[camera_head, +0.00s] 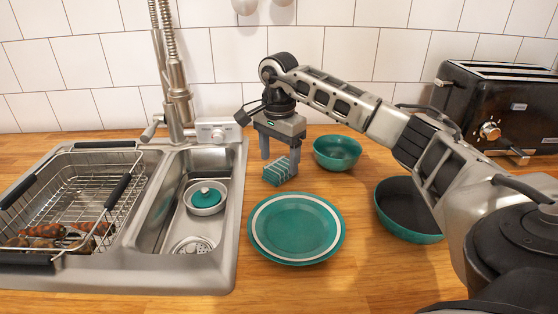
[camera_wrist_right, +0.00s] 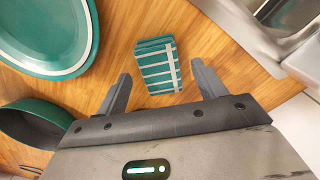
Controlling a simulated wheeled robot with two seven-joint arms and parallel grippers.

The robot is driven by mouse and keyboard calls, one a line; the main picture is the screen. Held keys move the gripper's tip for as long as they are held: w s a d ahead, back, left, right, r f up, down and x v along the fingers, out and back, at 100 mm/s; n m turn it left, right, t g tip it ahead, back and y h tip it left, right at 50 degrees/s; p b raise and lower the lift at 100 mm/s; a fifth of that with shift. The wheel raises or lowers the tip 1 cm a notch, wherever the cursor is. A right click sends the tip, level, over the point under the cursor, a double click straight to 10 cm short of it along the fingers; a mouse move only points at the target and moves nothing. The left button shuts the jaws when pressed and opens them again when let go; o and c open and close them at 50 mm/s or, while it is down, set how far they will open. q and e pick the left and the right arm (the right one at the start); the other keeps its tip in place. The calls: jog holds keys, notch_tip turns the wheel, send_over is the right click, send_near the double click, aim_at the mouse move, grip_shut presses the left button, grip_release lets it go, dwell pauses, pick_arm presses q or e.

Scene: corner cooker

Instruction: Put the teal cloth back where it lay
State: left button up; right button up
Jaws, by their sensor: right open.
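The right wrist view shows the cloth (camera_wrist_right: 157,68) between and beyond the two open fingers (camera_wrist_right: 161,72), with a gap on each side. No grip on it shows. My left gripper is not in view.
The teal plate (camera_head: 297,228) lies in front of the cloth, a teal bowl (camera_head: 338,152) behind to the right. A dark-lined teal pan (camera_head: 408,215) sits under my right arm. The sink (camera_head: 226,255), drying rack (camera_head: 75,195) and black toaster (camera_head: 465,95) flank the counter.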

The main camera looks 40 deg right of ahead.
aim_at(279, 166)
notch_tip(279, 166, up, 11)
jog(key=shift+p, duration=0.35)
jog(key=shift+f, duration=0.1)
dwell(0.3)
